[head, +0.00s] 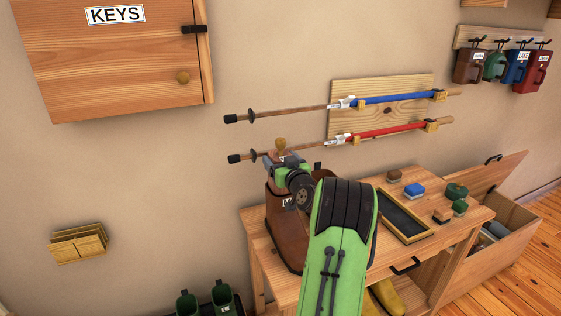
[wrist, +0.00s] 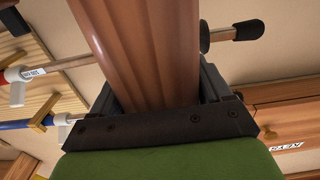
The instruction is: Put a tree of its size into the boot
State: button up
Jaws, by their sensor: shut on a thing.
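A brown boot (head: 282,235) stands upright on the wooden table (head: 257,222), partly hidden by my arm, with a white label on its shaft. My gripper (head: 285,165) is at the boot's top opening. A tan round knob (head: 280,143) shows just above my gripper and looks like the top of a boot tree. In the wrist view a glossy reddish-brown grooved piece, seemingly that boot tree (wrist: 145,50), stands between my jaws, and my gripper (wrist: 160,108) is shut on it. How far the tree's lower end sits inside the boot is hidden.
Two ski poles, blue (head: 390,98) and red (head: 390,131), hang on the wall close behind my gripper. A framed dark tray (head: 403,217) and several small blocks and brushes lie on the table. An open chest (head: 500,240) stands at right. A key cabinet (head: 120,60) hangs upper left.

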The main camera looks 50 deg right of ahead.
jog(key=shift+f+b, duration=4.1)
jog(key=shift+b, duration=0.2)
jog(key=o, duration=1.3)
jog(key=shift+f, duration=0.15)
jog(key=shift+o, duration=0.2)
jog(key=v, duration=1.5)
jog(key=shift+s+a, duration=0.2)
jog(key=shift+s, duration=0.1)
